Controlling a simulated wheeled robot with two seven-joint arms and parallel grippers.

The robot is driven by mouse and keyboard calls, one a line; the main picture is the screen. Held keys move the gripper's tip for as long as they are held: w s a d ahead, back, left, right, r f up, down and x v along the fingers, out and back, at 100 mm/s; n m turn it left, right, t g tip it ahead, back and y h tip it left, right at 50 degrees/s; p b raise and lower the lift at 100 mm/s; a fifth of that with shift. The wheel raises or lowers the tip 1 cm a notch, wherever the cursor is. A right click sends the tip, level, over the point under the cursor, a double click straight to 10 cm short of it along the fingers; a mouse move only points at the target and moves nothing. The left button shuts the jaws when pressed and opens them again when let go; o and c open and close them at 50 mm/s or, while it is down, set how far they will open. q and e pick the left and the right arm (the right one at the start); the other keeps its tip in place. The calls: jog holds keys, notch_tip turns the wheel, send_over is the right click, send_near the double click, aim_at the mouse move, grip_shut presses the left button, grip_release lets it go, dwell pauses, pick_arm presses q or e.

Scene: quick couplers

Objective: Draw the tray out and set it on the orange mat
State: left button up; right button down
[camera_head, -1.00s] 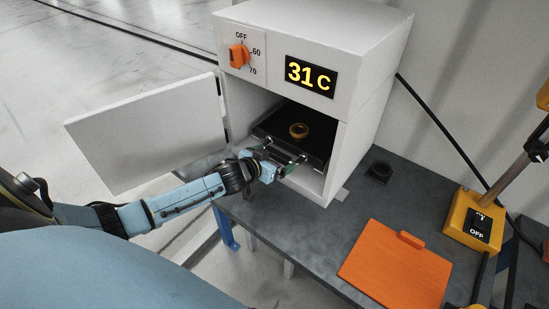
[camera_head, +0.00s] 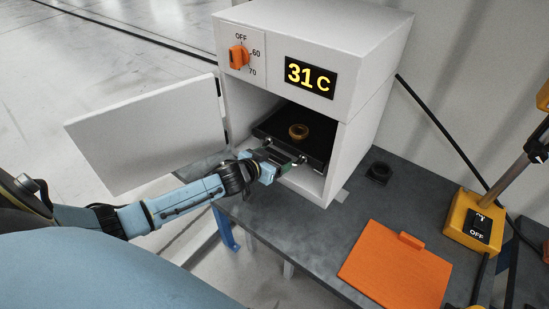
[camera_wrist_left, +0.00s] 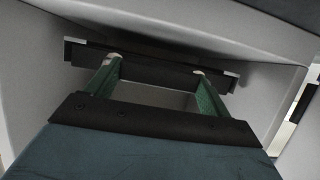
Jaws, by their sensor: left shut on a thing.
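The dark tray (camera_head: 272,128) lies inside the open white oven and carries a brass-coloured ring (camera_head: 298,131). My left gripper (camera_head: 289,160) reaches in through the oven's front and is shut on the tray's front handle. In the left wrist view the green fingers (camera_wrist_left: 157,68) meet the dark front bar of the tray (camera_wrist_left: 150,72); the grip itself is partly hidden. The orange mat (camera_head: 390,272) lies bare on the grey bench, right of the oven and nearer to me. My right gripper is not in view.
The oven door (camera_head: 150,135) stands swung open to the left, beyond my left arm. A small black part (camera_head: 379,172) sits on the bench (camera_head: 300,222) right of the oven. A yellow-based stand (camera_head: 470,220) is at the right. The bench before the oven is clear.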

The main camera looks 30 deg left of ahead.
pick_arm(q)
jog(key=shift+s+a+p, duration=0.15)
jog(key=shift+s+p, duration=0.75)
jog(key=shift+s, duration=1.25)
jog(key=shift+s+a+p, duration=0.2)
jog(key=shift+s+p, duration=0.7)
jog(key=shift+s, duration=1.2)
jog(key=shift+s+a+p, duration=0.15)
jog(key=shift+s+p, duration=0.75)
jog(key=shift+s, duration=1.25)
jog(key=s+p, duration=0.3)
jog(key=s, duration=0.6)
jog(key=shift+s+a, duration=0.2)
jog(key=shift+a, duration=0.2)
jog(key=shift+w+r, duration=0.1)
jog(key=shift+s+a+p, duration=0.15)
jog(key=shift+s+p, duration=0.5)
jog(key=shift+s, duration=1.35)
